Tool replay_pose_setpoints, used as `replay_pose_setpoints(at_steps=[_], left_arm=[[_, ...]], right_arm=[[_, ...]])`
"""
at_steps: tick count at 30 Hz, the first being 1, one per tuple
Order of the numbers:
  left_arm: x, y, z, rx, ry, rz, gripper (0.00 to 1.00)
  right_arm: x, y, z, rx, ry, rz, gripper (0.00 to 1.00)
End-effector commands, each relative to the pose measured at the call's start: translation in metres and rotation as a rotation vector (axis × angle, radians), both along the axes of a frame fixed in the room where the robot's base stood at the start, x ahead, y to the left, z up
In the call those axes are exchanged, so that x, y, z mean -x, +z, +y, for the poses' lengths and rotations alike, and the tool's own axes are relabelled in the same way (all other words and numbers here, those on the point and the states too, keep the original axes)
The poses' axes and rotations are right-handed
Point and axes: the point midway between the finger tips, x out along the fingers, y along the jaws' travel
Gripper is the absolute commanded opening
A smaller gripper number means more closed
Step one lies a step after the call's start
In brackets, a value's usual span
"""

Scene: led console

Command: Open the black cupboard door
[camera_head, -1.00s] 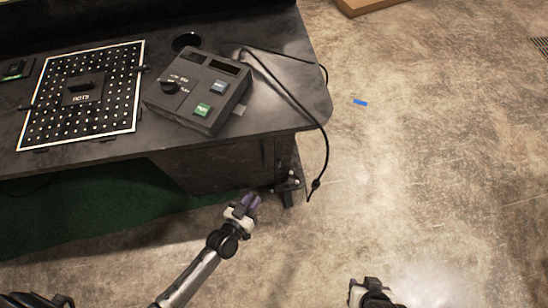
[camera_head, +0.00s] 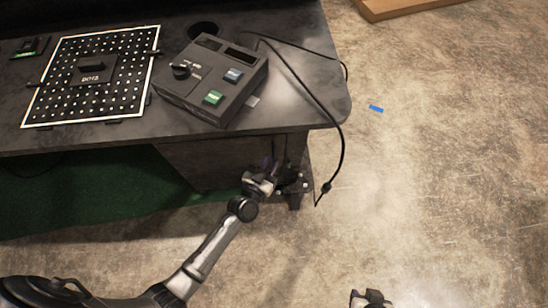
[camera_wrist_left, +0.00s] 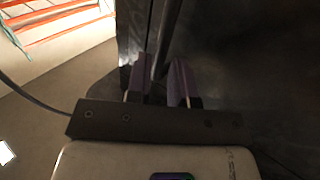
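The black cupboard door (camera_head: 205,165) is under the desk's front edge and looks shut. It fills the right of the left wrist view (camera_wrist_left: 245,75). A thin vertical bar, apparently its handle (camera_wrist_left: 166,40), shows there. My left gripper (camera_head: 268,168) is at the cupboard's right side. In the left wrist view, its two purple fingers (camera_wrist_left: 160,88) are apart, with the bar's lower end between them. I cannot tell whether they touch it. My right gripper (camera_head: 371,300) is at the bottom edge, far from the door, partly cut off; its fingers are not clear.
A black desk (camera_head: 300,110) carries a console box (camera_head: 210,80) with green and blue buttons and a white-edged dotted board (camera_head: 95,75). A black cable (camera_head: 335,150) hangs off its right end. Bare floor (camera_head: 440,180) lies to the right.

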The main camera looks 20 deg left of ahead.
Motion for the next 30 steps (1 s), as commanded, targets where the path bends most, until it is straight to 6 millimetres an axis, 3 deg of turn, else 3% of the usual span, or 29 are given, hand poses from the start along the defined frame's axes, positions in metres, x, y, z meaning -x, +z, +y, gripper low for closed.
replay_pose_setpoints(at_steps=[9,20,27,30], left_arm=[[-0.027,-0.001,-0.003,0.0,0.0,0.001,0.21],[-0.03,0.0,-0.003,-0.001,0.0,0.001,0.21],[-0.03,0.0,-0.003,-0.001,0.0,0.001,0.0],[-0.029,0.0,-0.003,-0.001,0.0,0.001,0.0]], right_arm=[[0.0,-0.012,0.0,0.0,0.0,0.0,0.39],[0.0,-0.012,0.0,0.0,0.0,0.0,0.39],[0.0,-0.012,0.0,0.0,0.0,0.0,0.39],[0.0,-0.012,0.0,0.0,0.0,0.0,0.39]])
